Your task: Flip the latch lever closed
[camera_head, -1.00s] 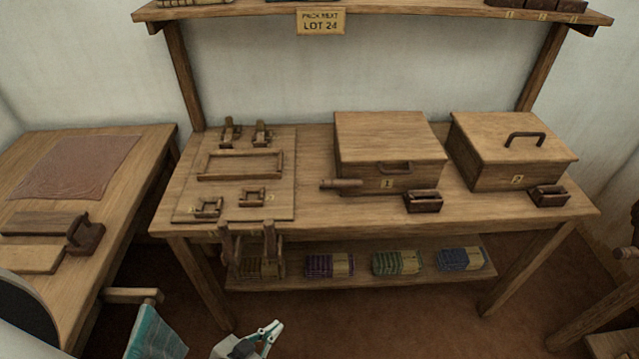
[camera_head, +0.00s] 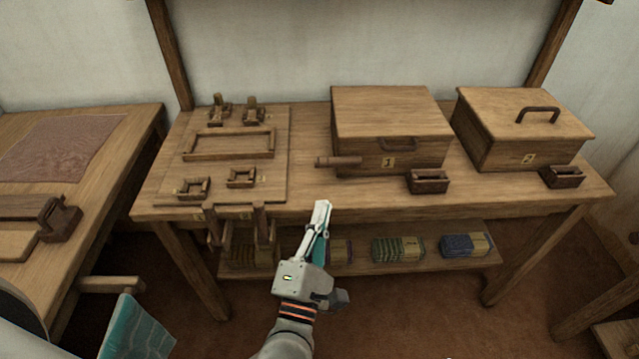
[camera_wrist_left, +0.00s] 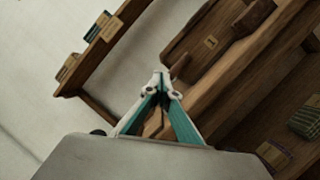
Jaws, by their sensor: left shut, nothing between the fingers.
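A box marked 1 (camera_head: 390,125) stands on the wooden bench with its lid down. A short brown lever (camera_head: 338,162) sticks out to the left from the lower left of its front; I take it for the latch lever. My left gripper (camera_head: 321,205) is shut and empty in front of the bench edge, below the lever in the head view and apart from it. In the left wrist view the shut fingertips (camera_wrist_left: 161,78) show just left of the lever's end (camera_wrist_left: 179,67). My right gripper is out of view.
A box marked 2 (camera_head: 525,130) stands to the right. Small wooden holders (camera_head: 428,181) sit at the bench front. A board (camera_head: 272,185) with fixtures lies at the left. Cloth bundles (camera_head: 398,249) lie on the shelf below.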

